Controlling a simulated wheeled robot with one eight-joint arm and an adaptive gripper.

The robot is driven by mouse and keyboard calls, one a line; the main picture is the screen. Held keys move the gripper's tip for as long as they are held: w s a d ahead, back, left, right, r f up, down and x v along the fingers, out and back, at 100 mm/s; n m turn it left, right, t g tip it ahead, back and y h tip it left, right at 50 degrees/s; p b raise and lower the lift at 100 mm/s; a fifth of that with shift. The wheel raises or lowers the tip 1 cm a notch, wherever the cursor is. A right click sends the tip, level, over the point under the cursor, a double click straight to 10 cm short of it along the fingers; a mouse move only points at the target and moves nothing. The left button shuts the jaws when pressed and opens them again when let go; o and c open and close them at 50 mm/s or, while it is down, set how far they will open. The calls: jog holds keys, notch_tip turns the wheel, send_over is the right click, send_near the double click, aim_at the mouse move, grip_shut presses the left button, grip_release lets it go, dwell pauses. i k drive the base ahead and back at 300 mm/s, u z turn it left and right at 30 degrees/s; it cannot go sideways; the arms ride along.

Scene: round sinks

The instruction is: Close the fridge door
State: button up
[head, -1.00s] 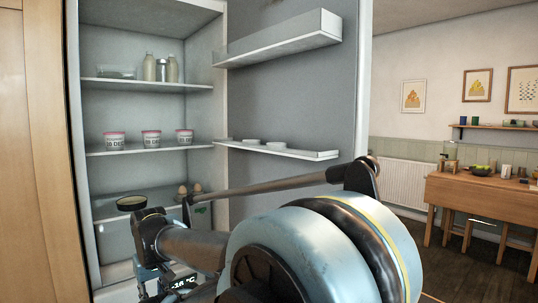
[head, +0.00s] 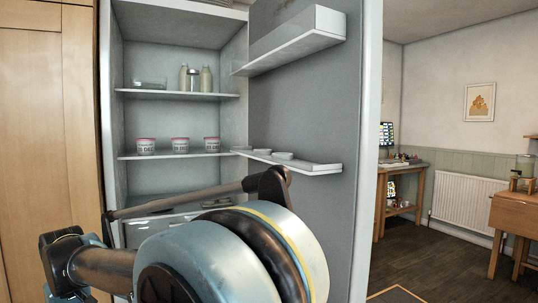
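The fridge (head: 119,110) stands open in the head view, with its shelves and contents showing. Its door (head: 296,115) is swung open on the right, with its inner face and two door shelves (head: 300,40) toward me. My arm fills the lower middle and covers the lower part of the fridge and of the door. My gripper's fingertips do not show, so I cannot see whether it touches the door.
Several tubs (head: 180,145) and bottles (head: 206,78) stand on the fridge shelves. A wooden cabinet (head: 50,130) is to the left. Beyond the door's edge, at right, lies open dark floor (head: 425,250), with a radiator (head: 465,202) and a wooden table (head: 515,215).

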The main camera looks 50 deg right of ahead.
aim_at(314, 68)
jog(key=u, duration=1.4)
jog(key=k, duration=2.9)
jog(key=z, duration=1.45)
jog(key=i, duration=0.5)
jog(key=u, duration=0.1)
